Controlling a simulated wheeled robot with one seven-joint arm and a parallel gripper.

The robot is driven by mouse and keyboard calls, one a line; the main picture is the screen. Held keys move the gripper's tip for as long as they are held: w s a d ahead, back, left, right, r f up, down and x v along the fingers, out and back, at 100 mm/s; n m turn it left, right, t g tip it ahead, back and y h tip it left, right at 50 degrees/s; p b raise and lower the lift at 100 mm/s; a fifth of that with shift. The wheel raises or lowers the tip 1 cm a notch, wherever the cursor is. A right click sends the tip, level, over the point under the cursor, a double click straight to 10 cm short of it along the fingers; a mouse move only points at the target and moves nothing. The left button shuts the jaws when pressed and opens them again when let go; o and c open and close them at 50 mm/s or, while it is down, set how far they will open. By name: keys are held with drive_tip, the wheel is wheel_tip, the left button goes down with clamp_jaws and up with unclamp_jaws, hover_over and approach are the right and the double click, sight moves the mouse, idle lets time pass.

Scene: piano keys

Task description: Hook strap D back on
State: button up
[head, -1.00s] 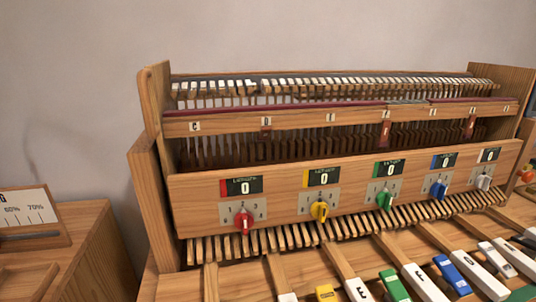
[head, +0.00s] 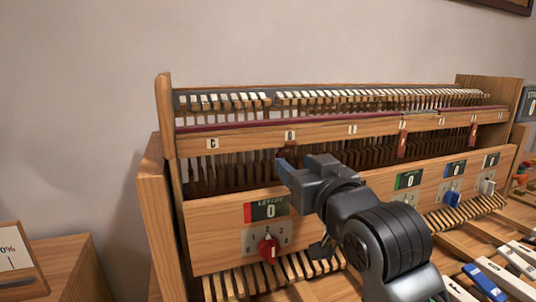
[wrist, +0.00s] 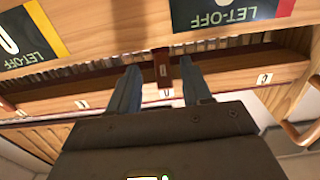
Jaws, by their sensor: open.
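Strap D is a short dark red tab (wrist: 162,66), standing between my two fingers in the wrist view, which is upside down. In the head view strap D (head: 287,151) shows just below the D label on the wooden rail (head: 240,139), its lower part hidden by my gripper. My gripper (head: 283,169) is open in front of the piano action; in the wrist view the open fingers (wrist: 160,72) lie on either side of the strap with gaps. I cannot tell how strap D's end is seated.
The front board (head: 215,222) with LET-OFF displays and a red knob (head: 268,249) lies below my gripper. Other dark red straps (head: 402,144) hang from the rail to the right. Wooden end posts (head: 165,115) flank the action. Keys lie at the lower right.

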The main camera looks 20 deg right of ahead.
sight(284, 155)
drive_tip(key=w, duration=0.7)
drive_tip(key=shift+w+p, duration=0.2)
drive_tip(key=shift+p, duration=0.1)
drive_tip(key=shift+c, duration=0.3)
clamp_jaws()
